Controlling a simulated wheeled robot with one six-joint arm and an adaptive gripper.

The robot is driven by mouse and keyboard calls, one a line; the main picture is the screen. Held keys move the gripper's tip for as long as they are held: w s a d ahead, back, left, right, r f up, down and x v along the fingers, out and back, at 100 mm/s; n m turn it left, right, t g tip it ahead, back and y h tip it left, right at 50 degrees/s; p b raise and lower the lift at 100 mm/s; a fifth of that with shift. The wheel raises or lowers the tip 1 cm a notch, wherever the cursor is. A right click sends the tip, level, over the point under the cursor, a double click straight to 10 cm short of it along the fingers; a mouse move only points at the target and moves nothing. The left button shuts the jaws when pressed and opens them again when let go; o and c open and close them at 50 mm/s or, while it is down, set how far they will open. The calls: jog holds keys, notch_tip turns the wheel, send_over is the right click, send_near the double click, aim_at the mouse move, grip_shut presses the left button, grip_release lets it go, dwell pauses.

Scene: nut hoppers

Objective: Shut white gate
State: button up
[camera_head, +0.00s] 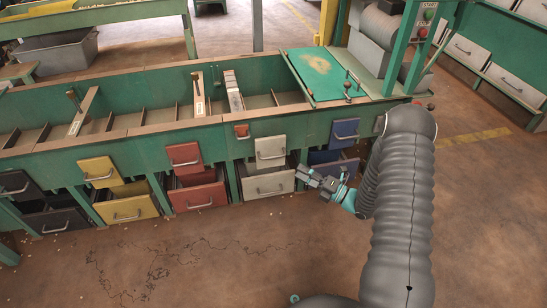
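A white panel with a dark handle (270,151), which looks like the white gate, is on the front of the green hopper bench. Below it is a white drawer (267,186) with its own handle, standing out from the bench front. A dark gap shows between panel and drawer. My gripper (304,174) reaches in from the right, its tips near the right end of the white drawer and below and right of the white panel. I see nothing held in it. Its fingers are too small to tell whether they are open or shut.
Red (185,157), yellow (101,172) and blue (345,132) panels sit on the same bench front, with drawers below. A green control post (411,50) stands at the bench's right end. The brown floor (220,260) in front is clear apart from small scattered bits.

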aim_at(274, 157)
jog(key=x, duration=1.2)
jog(key=shift+d, duration=0.1)
grip_shut()
